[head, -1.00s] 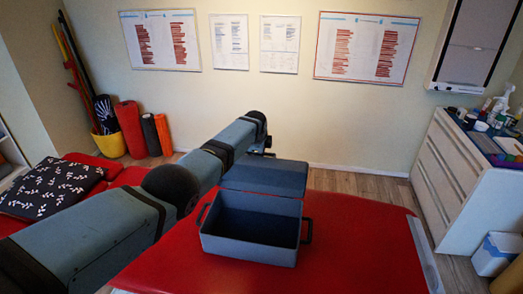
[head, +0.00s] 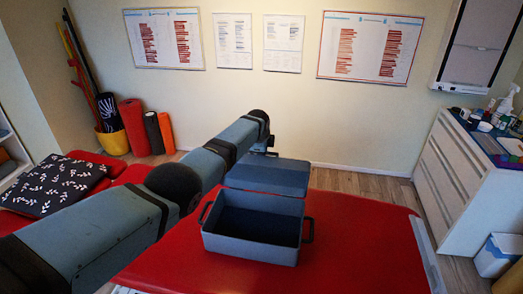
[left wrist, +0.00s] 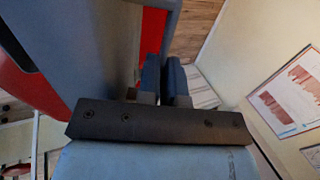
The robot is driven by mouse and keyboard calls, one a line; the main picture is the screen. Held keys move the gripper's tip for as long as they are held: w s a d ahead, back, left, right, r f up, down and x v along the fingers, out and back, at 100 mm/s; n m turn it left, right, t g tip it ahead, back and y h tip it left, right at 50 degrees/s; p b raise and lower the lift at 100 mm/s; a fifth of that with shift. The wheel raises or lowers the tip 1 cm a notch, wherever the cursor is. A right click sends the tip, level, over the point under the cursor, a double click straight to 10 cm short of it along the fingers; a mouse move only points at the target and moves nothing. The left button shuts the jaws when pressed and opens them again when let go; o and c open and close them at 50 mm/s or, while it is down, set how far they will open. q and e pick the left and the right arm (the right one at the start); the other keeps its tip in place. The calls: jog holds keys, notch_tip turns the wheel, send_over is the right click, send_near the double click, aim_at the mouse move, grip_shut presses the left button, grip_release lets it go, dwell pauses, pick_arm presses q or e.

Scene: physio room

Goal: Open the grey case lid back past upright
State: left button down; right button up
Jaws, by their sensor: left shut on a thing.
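The grey case (head: 252,243) stands open on the red treatment table, and the inside of its box is in view and looks empty. Its lid (head: 268,177) is swung up at the far side of the box and looks leaned back, though its exact angle is hard to tell. My left arm reaches in from the left, and my left gripper (head: 266,149) is at the lid's far edge, mostly hidden behind the arm and lid. In the left wrist view, the two fingers (left wrist: 164,80) are close together, shut on the lid, with a large grey panel beside them. My right gripper is out of view.
The red table top (head: 360,240) is clear to the right of the case. A patterned dark cushion (head: 55,185) lies at the left. A white drawer cabinet (head: 460,185) with bottles stands at the right. Rolled mats (head: 133,128) stand by the back wall.

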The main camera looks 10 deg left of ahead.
pick_arm(q)
jog(key=c, duration=1.3)
grip_release()
jog(key=shift+f, duration=0.3)
jog(key=shift+r, duration=0.15)
jog(key=shift+p+v, duration=0.75)
jog(key=shift+v, duration=0.05)
jog(key=p+v, duration=0.1)
jog(key=v, duration=0.2)
jog(key=shift+r, duration=0.25)
jog(key=v, duration=0.8)
jog(key=shift+s+r+b, duration=0.2)
jog(key=shift+b, duration=0.15)
